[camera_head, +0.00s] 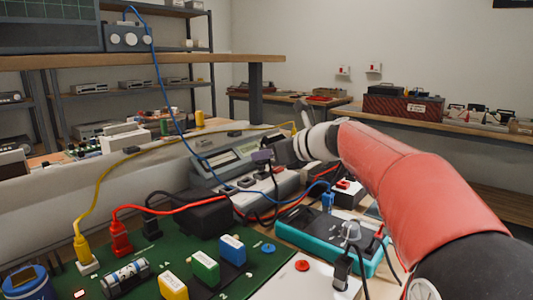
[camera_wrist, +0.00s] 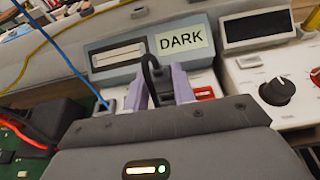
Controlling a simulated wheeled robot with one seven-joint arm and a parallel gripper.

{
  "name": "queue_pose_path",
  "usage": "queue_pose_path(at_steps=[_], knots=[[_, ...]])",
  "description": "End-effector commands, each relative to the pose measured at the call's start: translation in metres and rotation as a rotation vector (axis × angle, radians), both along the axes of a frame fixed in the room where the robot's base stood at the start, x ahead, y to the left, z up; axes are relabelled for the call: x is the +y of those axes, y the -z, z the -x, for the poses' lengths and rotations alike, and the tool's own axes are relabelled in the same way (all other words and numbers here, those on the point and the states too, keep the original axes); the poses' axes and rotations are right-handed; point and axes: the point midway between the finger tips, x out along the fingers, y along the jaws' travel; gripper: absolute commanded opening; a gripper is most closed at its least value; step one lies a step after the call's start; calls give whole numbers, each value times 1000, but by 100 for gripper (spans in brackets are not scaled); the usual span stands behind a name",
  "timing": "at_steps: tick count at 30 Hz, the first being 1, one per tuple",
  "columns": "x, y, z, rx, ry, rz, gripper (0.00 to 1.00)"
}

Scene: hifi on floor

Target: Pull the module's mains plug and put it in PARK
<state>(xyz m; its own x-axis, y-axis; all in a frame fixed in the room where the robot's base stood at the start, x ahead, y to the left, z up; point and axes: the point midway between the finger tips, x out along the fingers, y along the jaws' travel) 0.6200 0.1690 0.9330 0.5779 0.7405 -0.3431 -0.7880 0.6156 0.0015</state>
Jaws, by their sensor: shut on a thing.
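My gripper (camera_head: 262,157) is over the back of the bench in the head view, beside a grey-and-white instrument (camera_head: 238,157). In the wrist view, its two pale purple fingers (camera_wrist: 159,88) are shut on a black plug with a black cable (camera_wrist: 151,66) rising from between them. The plug's body is mostly hidden by the fingers and my gripper's body. Behind it is a grey panel with a yellowish label (camera_wrist: 184,40) that looks like "DARK". A light-coloured box with dark sockets (camera_head: 246,182) lies below my gripper. No label reading PARK is legible.
A green board (camera_head: 150,270) with coloured blocks and plugged leads fills the front left. A black box (camera_head: 188,212) sits at its back edge. A teal-edged instrument (camera_head: 289,232) lies right of it. Blue, red, yellow and black leads cross the bench. A knobbed unit (camera_wrist: 270,85) stands right.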

Motion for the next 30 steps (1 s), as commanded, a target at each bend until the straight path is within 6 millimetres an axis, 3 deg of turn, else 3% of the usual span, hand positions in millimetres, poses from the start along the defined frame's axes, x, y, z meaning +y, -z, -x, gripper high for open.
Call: queue_pose_path(at_steps=[30], knots=[[0, 13, 0, 1, 0, -1, 0]])
